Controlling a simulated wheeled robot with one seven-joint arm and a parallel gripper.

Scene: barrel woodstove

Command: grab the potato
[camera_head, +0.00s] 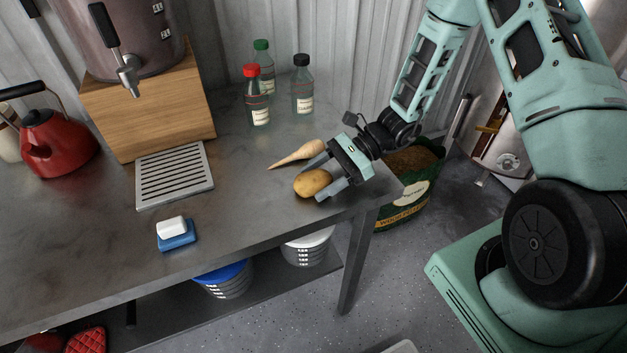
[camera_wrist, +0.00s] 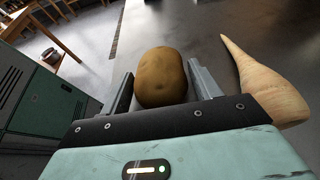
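The potato (camera_head: 312,182) is a yellow-brown oval lying on the grey metal table near its right end. My gripper (camera_head: 324,179) is low at the table with one finger on each side of the potato. In the wrist view the potato (camera_wrist: 161,77) sits between the two fingers of my gripper (camera_wrist: 160,88). The fingers are apart, with a narrow gap showing on the left; contact on the right cannot be told. The potato's near end is hidden by the gripper body.
A parsnip (camera_head: 297,154) lies close behind the potato, beside the gripper; it also shows in the wrist view (camera_wrist: 268,85). Several bottles (camera_head: 303,90) stand at the back. A sponge (camera_head: 177,234) and a drip grille (camera_head: 174,174) are left. The table's front edge is near.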

